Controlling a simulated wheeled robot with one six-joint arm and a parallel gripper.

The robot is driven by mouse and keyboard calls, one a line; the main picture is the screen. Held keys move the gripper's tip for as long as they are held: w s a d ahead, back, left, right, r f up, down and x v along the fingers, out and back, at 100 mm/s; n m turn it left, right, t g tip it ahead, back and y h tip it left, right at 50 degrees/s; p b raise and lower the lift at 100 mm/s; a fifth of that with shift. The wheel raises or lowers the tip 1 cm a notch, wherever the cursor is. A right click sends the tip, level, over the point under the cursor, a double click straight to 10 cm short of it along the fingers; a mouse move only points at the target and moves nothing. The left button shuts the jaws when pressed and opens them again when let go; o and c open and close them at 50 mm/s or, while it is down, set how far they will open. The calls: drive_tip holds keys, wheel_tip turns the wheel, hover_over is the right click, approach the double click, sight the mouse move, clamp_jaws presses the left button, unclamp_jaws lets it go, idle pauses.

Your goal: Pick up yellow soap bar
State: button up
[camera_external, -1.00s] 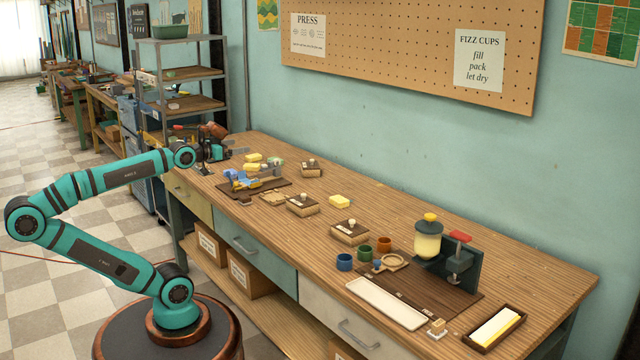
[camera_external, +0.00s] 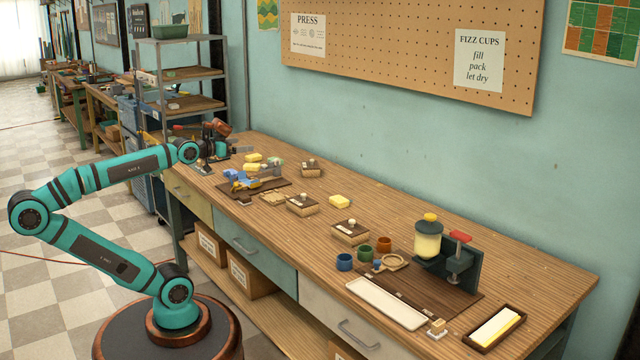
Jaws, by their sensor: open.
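Several yellow soap bars are on the long wooden bench. One yellow soap bar (camera_external: 339,201) lies alone on bare wood near the middle. Two more yellow bars, an upper one (camera_external: 254,157) and a lower one (camera_external: 251,167), lie close together near the bench's far left end, behind the blue and grey device. My gripper (camera_external: 222,151) is at the far left end of the bench, to the left of these two bars and apart from them. It is small and dark here. It is open, and I see no soap in it.
A cutting device (camera_external: 243,180) stands on a dark board near the paired bars. Several small wooden boxes with knobs, such as one (camera_external: 350,232), stand along the bench. Cups, a white tray (camera_external: 387,303) and a press (camera_external: 455,262) crowd the near end.

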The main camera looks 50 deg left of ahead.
drive_tip(key=w+d+r+g, duration=0.15)
drive_tip(key=w+g, duration=0.25)
drive_tip(key=w, duration=0.8)
drive_tip(key=g, duration=1.3)
hover_over(339, 199)
drive_tip(key=shift+m, duration=0.4)
drive_tip(key=f, duration=2.3)
drive_tip(key=shift+w+f, duration=0.1)
drive_tip(key=shift+w, duration=0.2)
drive_tip(key=shift+s+f, duration=0.2)
drive_tip(key=shift+f, duration=2.4)
drive_tip(key=shift+c, duration=0.5)
drive_tip(key=c, duration=1)
